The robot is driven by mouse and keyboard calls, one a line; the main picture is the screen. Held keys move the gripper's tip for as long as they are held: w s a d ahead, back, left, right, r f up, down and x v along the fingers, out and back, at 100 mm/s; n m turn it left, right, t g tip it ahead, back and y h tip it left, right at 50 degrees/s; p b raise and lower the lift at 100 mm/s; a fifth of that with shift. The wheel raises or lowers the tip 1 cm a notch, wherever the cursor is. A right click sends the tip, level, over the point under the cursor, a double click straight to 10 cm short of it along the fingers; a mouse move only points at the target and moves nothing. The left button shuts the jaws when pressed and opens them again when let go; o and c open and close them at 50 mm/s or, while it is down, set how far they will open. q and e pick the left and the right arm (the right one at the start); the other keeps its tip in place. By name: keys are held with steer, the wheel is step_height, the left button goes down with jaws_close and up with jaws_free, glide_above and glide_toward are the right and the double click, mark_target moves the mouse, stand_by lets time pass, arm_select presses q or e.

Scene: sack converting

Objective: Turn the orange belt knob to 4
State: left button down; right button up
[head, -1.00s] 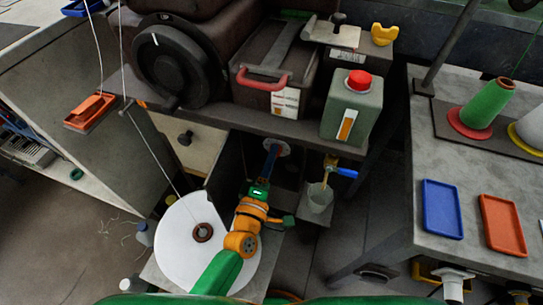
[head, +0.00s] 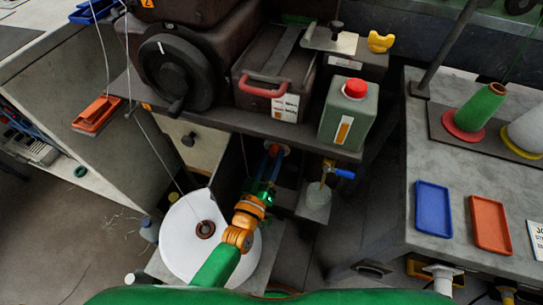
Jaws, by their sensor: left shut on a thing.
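My left gripper (head: 272,163) reaches up from the bottom of the head view into the dark space under the machine shelf. Its fingers are shut at the orange belt knob (head: 283,150). Only a small orange-red part of the knob shows beside the fingertips. The pale dial around it is mostly hidden by the gripper and the shelf edge, so I cannot read the number or the pointer. My right gripper is not in view.
The shelf (head: 255,127) overhangs the gripper, carrying a green can with a red cap (head: 346,113). A large white reel (head: 180,240) is beside my forearm on the left.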

arm_select(q)
steer(key=shift+r+m+p, duration=0.1)
steer(key=shift+m+p, duration=0.2)
steer(key=shift+m, duration=1.7)
steer(key=c, duration=0.5)
jaws_free()
steer(key=p+v, duration=0.1)
steer(key=v, duration=0.6)
steer(key=shift+s+a, duration=0.1)
